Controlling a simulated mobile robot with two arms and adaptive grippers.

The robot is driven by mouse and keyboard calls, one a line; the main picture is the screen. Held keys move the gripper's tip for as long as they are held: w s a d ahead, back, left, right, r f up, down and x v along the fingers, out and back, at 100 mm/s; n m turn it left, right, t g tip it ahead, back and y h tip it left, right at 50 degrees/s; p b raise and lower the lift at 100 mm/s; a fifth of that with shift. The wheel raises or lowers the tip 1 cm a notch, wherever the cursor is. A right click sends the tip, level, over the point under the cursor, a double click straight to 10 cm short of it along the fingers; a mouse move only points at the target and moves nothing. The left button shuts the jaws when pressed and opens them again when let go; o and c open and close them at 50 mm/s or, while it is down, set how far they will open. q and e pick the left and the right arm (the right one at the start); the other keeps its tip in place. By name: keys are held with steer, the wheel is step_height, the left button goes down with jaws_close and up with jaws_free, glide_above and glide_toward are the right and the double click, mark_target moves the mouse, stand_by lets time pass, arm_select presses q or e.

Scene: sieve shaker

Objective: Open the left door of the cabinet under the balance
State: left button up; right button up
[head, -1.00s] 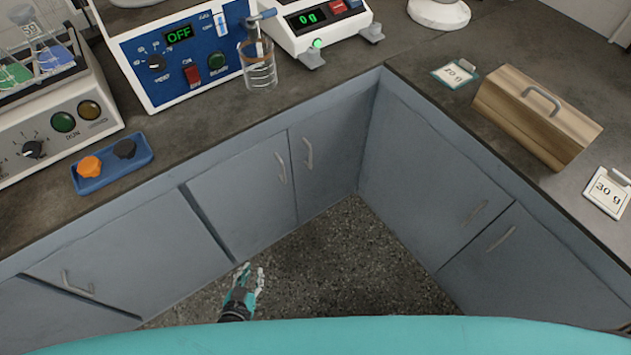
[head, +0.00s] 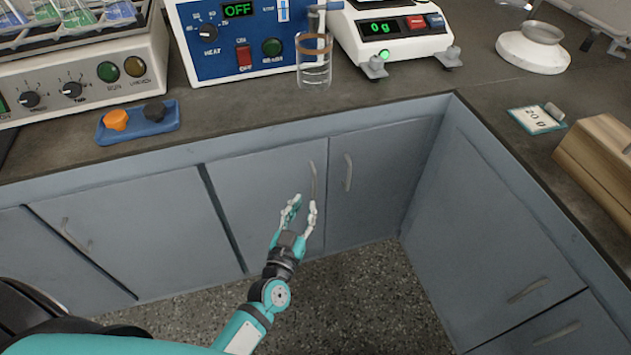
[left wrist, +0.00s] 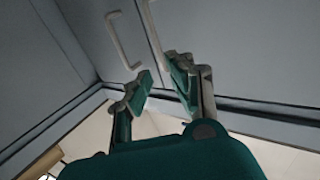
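Under the balance (head: 390,30) are two grey cabinet doors, the left door (head: 255,195) and the right door (head: 385,175). Both look closed. The left door's upright handle (head: 313,182) is near its right edge, and the right door's handle (head: 348,172) is just across the seam. My left gripper (head: 304,204) is open and empty in front of the left door, just below its handle in the picture. In the left wrist view its fingers (left wrist: 160,82) are apart, with a handle (left wrist: 124,42) beyond them. Contact with the handle cannot be told. My right gripper is not in view.
A blue tray (head: 140,128) lies at left. Grey cabinets (head: 490,215) close off the right side. The speckled floor (head: 350,300) before the doors is clear.

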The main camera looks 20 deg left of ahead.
mark_target(314, 182)
arm_select(q)
steer(key=w+b, duration=0.1)
steer(key=w, duration=0.7)
steer(key=shift+w, duration=0.65)
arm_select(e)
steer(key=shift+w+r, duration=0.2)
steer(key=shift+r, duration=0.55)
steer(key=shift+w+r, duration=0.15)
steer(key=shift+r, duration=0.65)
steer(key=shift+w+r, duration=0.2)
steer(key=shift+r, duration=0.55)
arm_select(q)
jaws_close()
